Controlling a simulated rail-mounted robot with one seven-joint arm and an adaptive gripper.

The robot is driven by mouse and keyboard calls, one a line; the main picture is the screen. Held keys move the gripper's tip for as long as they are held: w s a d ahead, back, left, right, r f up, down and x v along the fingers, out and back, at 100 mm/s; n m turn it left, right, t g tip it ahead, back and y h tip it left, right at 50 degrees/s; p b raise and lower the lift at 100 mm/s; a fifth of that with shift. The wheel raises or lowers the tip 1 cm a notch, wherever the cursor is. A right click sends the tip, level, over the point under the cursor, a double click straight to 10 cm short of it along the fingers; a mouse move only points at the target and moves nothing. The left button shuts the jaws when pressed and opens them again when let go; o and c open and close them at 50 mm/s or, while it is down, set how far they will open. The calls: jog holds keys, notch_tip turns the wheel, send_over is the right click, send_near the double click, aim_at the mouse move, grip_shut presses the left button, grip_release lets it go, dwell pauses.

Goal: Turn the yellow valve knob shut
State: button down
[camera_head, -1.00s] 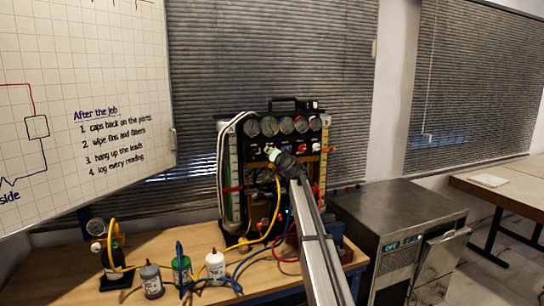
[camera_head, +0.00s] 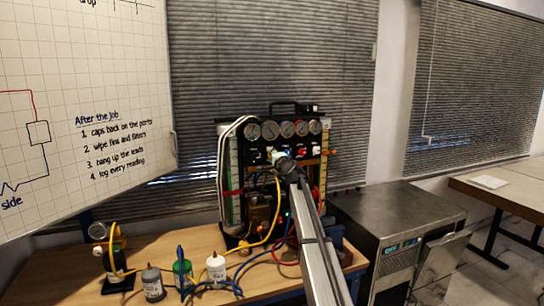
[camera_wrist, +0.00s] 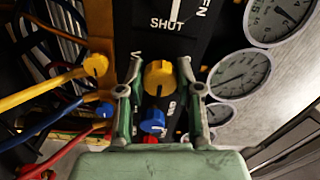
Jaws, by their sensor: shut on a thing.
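The yellow valve knob (camera_wrist: 158,78) sits on the black panel of the gauge rig, between my fingertips in the wrist view. A white "SHUT" label (camera_wrist: 165,22) lies beyond it, and part of an "OPEN" label (camera_wrist: 202,8) shows to the right. My gripper (camera_wrist: 159,72) is shut on the yellow knob, one finger on each side. In the head view my gripper (camera_head: 277,156) reaches the front of the rig below the gauges (camera_head: 287,129), and my arm hides the knob there.
A blue knob (camera_wrist: 153,122) and a partly hidden red one (camera_wrist: 151,140) sit close to my fingers. Yellow, blue and red hoses hang at the left of the wrist view. Several bottles (camera_head: 216,267) stand on the bench (camera_head: 200,245) in front of the rig.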

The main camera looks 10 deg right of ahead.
jog(key=shift+r+m, duration=0.1)
jog(key=shift+m, duration=0.2)
jog(key=c, duration=0.8)
grip_release()
jog(key=shift+w, duration=0.1)
jog(key=shift+o, duration=0.2)
jog(key=shift+s, duration=0.2)
jog(key=v, duration=1.1)
jog(key=shift+s, duration=0.35)
jog(key=shift+d, duration=0.1)
